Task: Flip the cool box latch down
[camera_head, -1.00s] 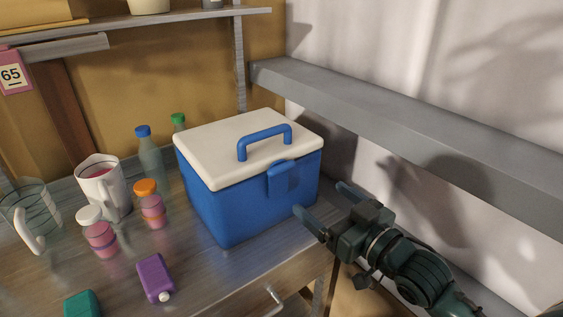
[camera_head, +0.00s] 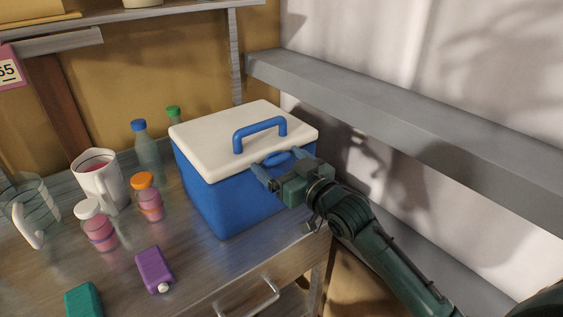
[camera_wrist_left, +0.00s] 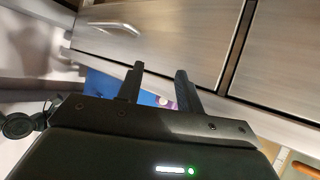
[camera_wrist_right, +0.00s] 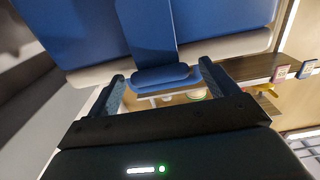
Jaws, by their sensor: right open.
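The cool box (camera_head: 225,200) has a blue body, a closed white lid (camera_head: 205,145) and a blue carry handle. Its blue latch (camera_head: 283,158) is on the front, at the lid edge, and partly hidden by my right gripper (camera_head: 277,161). In the right wrist view, the latch (camera_wrist_right: 160,77) appears between the open, empty fingers of the right gripper (camera_wrist_right: 160,74), its rounded end low in the gap. Whether a finger touches it I cannot tell. My left gripper (camera_wrist_left: 158,72) is open in the left wrist view, near a drawer front, and out of the head view.
Left of the box stand a white mug (camera_head: 100,180), a clear jug (camera_head: 30,210), pink jars (camera_head: 150,205) and bottles (camera_head: 147,150). A purple carton (camera_head: 154,268) and a teal block (camera_head: 84,300) are near the front. A grey ledge (camera_head: 400,120) runs along the right wall.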

